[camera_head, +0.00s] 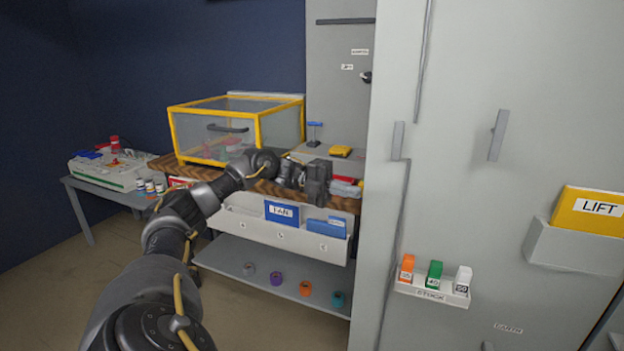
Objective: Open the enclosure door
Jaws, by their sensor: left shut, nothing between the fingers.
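A clear box enclosure (181,132) with a yellow frame stands on the wooden bench. Its front panel bears a dark handle (228,128) and looks closed. A large grey cabinet (460,120) with two upright bar handles, one of them here (498,135), fills the right side; its door looks closed. My left arm reaches in from the lower left. My left gripper (318,190) is shut and empty at the bench's front, right of the clear enclosure and just left of the grey cabinet's edge. It appears apart from both handles. My right gripper is out of view.
A white bin (285,236) with blue cards hangs below the bench front. A shelf (235,270) below holds several coloured rolls. A stock rack (432,291) and a yellow LIFT binder (592,213) are on the cabinet. A side table (80,190) stands left.

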